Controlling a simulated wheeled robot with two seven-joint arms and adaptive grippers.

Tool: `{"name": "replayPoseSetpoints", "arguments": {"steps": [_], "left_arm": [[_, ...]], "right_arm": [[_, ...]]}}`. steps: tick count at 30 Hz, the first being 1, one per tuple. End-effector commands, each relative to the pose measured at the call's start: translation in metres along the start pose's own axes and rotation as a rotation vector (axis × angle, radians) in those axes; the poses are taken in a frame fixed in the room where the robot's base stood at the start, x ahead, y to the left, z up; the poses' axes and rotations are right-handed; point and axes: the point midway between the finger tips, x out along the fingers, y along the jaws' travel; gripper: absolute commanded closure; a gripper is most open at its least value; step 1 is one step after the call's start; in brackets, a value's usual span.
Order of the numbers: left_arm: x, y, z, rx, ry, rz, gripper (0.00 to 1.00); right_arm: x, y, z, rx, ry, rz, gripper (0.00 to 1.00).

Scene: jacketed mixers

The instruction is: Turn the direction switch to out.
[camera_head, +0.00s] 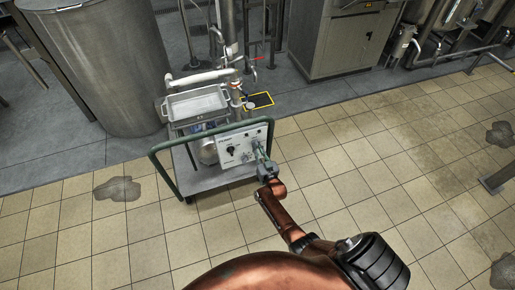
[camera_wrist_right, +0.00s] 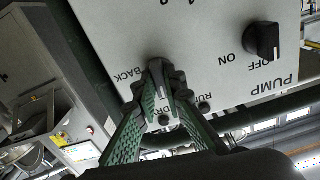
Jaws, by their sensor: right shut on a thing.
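The white control panel (camera_head: 230,146) is on the front of a cart in the head view. In the right wrist view the panel (camera_wrist_right: 205,50) appears upside down. My right gripper (camera_head: 262,158) reaches the right part of the panel. In the wrist view its green fingers (camera_wrist_right: 160,82) are shut on a small dark switch knob (camera_wrist_right: 156,64), beside the word BACK. The fingers cover part of the knob, and I cannot read its pointer or see an OUT label. A black PUMP knob (camera_wrist_right: 263,41) with ON and OFF marks is to the right. My left gripper is not in view.
The green-railed cart (camera_head: 172,146) carries a metal tray (camera_head: 196,104) and pipes. A large steel tank (camera_head: 105,70) stands at the back left, and a grey cabinet (camera_head: 345,40) at the back right. The tiled floor (camera_head: 360,150) right of the cart is largely clear.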

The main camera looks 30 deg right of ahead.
Motion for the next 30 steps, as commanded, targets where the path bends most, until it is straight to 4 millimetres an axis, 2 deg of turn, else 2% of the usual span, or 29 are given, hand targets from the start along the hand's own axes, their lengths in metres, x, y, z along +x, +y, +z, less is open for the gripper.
{"name": "replayPoseSetpoints", "arguments": {"steps": [9, 24, 25, 30], "left_arm": [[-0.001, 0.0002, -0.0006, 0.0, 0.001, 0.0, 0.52], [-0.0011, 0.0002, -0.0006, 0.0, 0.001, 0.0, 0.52], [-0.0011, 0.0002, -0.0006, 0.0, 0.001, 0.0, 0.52], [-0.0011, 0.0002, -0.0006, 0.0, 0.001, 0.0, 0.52]], "right_arm": [[-0.0009, -0.0004, 0.0018, -0.102, -0.003, 0.0, 1.0], [-0.001, -0.0001, 0.0018, -0.12, -0.003, 0.0, 1.0], [-0.001, -0.0001, 0.0018, -0.12, -0.003, -0.001, 0.88], [-0.0006, -0.0001, 0.0011, -0.119, -0.002, 0.0, 0.76]]}}
